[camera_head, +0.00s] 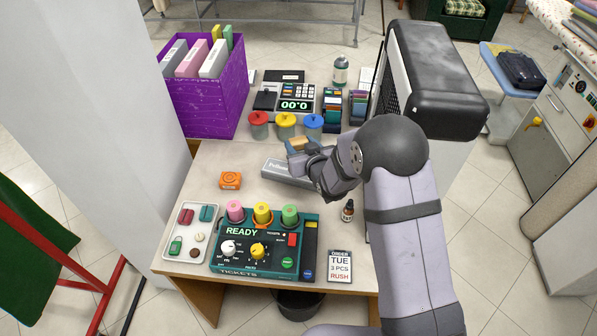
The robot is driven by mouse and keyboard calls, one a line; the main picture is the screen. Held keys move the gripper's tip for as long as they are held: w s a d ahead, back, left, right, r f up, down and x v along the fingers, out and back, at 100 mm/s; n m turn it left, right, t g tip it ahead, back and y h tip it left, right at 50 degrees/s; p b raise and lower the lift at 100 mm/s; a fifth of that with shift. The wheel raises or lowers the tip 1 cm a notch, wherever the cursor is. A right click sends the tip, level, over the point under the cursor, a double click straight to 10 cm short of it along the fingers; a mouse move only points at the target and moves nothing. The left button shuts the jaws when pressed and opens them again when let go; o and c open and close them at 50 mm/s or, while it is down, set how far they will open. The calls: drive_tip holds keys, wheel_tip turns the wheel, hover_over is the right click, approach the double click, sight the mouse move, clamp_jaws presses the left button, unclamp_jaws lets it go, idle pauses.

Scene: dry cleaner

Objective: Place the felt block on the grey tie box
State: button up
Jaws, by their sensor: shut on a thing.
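The grey tie box (276,170), a long low box with pale lettering, lies on the table near the middle. My gripper (302,157) is above the right part of the box and hides some of it. It is shut on a small tan and blue block (299,143), which looks like the felt block. My gripper and wrist partly cover the block. I cannot tell whether the block touches the box.
A ticket machine (250,280) with coloured spools stands in front, a small tray (167,254) to its left. An orange box (231,180) lies left of the tie box. Colour-lidded jars (286,129) stand behind; a small dropper bottle (348,211) stands right.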

drive_tip(key=shift+f+p, duration=1.3)
drive_tip(key=shift+f, duration=3.65)
drive_tip(key=shift+f, duration=0.2)
drive_tip(key=o, duration=1)
drive_tip(key=shift+o, duration=0.2)
drive_tip(key=shift+r, duration=0.1)
